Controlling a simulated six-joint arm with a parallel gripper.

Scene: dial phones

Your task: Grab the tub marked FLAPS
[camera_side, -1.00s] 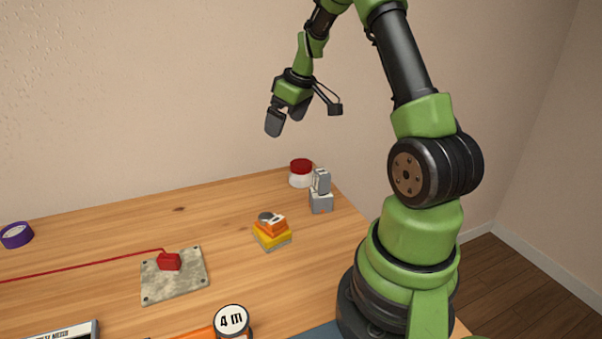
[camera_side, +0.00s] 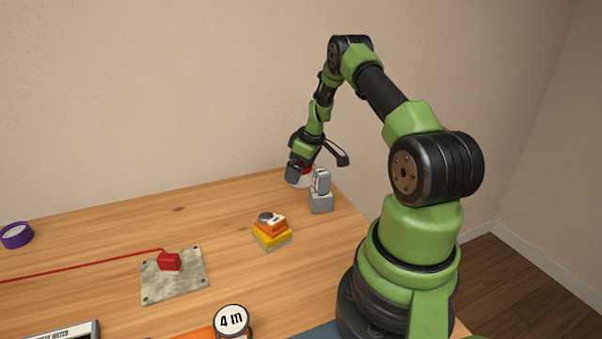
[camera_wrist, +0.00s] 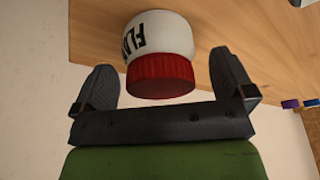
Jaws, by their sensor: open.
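My gripper (camera_wrist: 165,85) is open, with one finger on either side of the tub's red lid in the wrist view and a gap on both sides. In the side view my gripper (camera_side: 299,175) points down at the tub.
A grey two-part object (camera_side: 321,192) stands close to the right of the tub. An orange and yellow stacked block (camera_side: 272,235) sits nearer. A plate with a red block (camera_side: 172,275) and a purple roll (camera_side: 16,235) lie further left. The wall is close behind.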

